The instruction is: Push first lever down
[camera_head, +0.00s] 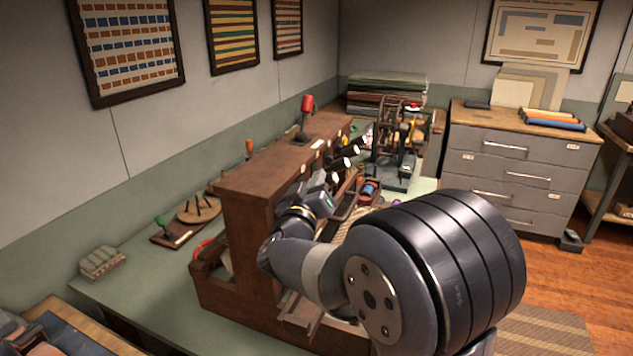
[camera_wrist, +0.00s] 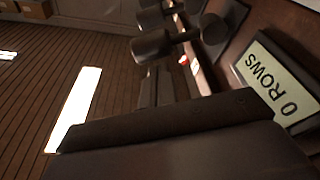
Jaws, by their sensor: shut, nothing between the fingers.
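A brown wooden loom-like cabinet (camera_head: 262,178) stands on the green bench. Several short levers with pale ends (camera_head: 351,150) stick out from its right face, in a row running away from me. My gripper (camera_head: 322,188) is shut and empty beside the near end of this row; its fingertips are small and partly hidden by my arm. In the wrist view, a dark lever with a cylindrical knob (camera_wrist: 152,46) sticks out from the brown panel, with another behind it. A label reading "0 ROWS" (camera_wrist: 284,84) is at the right. Contact with a lever cannot be told.
A red-handled lever (camera_head: 307,104) stands on the cabinet top. A dark metal device (camera_head: 397,150) stands beyond the levers. A grey drawer cabinet (camera_head: 515,165) is at the right.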

